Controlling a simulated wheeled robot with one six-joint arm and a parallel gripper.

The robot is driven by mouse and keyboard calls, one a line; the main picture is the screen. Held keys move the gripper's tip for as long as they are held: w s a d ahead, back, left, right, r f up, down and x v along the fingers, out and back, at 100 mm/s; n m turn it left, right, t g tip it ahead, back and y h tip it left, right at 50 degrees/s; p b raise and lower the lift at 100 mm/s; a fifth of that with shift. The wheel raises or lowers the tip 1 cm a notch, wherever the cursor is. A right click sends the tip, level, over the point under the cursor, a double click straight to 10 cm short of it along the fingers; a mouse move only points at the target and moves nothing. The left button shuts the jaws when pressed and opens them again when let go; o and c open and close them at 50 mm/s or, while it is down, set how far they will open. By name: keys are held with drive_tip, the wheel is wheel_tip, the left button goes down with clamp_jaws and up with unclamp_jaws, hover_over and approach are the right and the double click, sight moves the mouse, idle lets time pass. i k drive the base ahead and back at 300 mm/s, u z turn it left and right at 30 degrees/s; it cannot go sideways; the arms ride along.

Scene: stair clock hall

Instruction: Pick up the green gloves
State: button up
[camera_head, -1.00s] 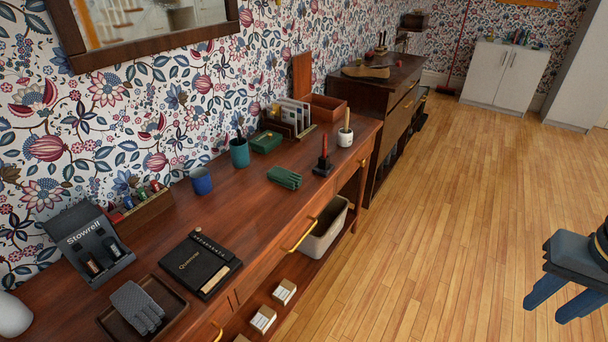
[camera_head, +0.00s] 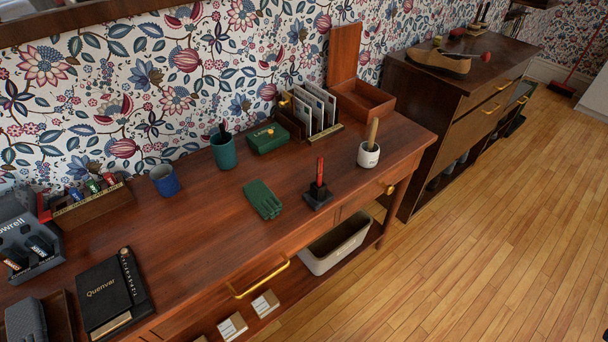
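The green gloves (camera_head: 263,199) lie on the wooden console table (camera_head: 200,235), near the middle of its top. A dark stand with a red item (camera_head: 319,188) is to their right, and a teal cup (camera_head: 223,150) is behind them to the left. The gloves are in full view with nothing on them. My gripper is not clearly in view; only a tiny dark bit shows at the bottom right corner.
A blue cup (camera_head: 164,180), a green box (camera_head: 264,138), a letter holder (camera_head: 310,112) and a white pot (camera_head: 369,155) stand around the gloves. A black notebook (camera_head: 112,291) lies at the left. Open wood floor (camera_head: 480,240) is at the right.

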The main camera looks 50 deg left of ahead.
sight(265, 201)
drive_tip(key=i, duration=0.4)
drive_tip(key=u, duration=2.35)
drive_tip(key=i, duration=0.5)
drive_tip(key=u, duration=0.05)
